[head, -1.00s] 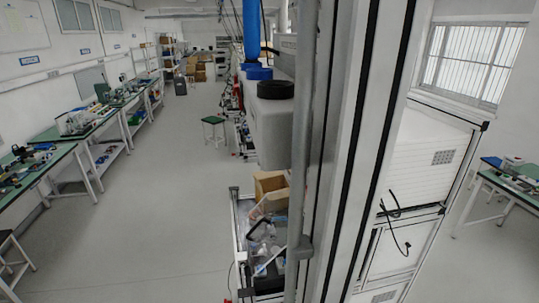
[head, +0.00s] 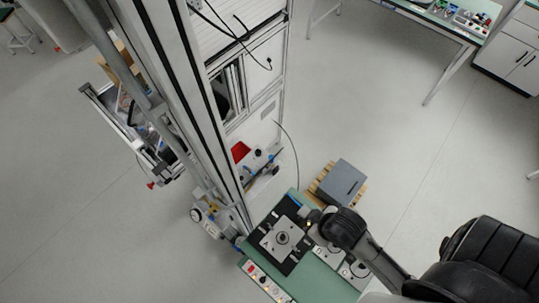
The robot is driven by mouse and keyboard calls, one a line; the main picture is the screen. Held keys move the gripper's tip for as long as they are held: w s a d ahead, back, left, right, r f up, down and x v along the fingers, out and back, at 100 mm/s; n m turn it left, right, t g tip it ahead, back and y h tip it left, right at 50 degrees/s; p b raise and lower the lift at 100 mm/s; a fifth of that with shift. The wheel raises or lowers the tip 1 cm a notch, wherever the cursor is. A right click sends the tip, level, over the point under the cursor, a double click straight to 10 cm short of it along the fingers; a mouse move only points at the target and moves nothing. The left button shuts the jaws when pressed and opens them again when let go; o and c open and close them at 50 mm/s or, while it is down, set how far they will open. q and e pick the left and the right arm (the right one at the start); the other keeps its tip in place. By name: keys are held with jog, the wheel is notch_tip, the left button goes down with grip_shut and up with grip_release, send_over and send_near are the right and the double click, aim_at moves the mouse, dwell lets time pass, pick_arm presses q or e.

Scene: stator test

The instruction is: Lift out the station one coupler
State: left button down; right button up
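No part can be made out for certain as the station one coupler. A small green-topped bench (head: 320,274) shows at the lower middle. On it, a square grey plate with a round dark-centred part (head: 282,238) sits on a black base (head: 296,209). More light plates with round parts (head: 356,271) lie to its right, partly covered by a dark jointed arm-like shape (head: 345,228). I cannot tell whether that shape is part of my own arm. Neither gripper's fingers can be seen.
A control strip with coloured buttons (head: 262,280) runs along the bench's front left edge. A grey box (head: 342,181) sits on a wooden pallet behind the bench. A tall metal-framed cabinet (head: 236,82) stands left. Open floor lies beyond the pallet.

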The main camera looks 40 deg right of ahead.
pick_arm(q)
jog(key=c, duration=1.9)
grip_release()
jog(key=o, duration=0.6)
jog(key=shift+d, duration=0.2)
jog(key=o, duration=0.6)
jog(key=shift+a, duration=0.1)
jog(key=shift+a, duration=0.1)
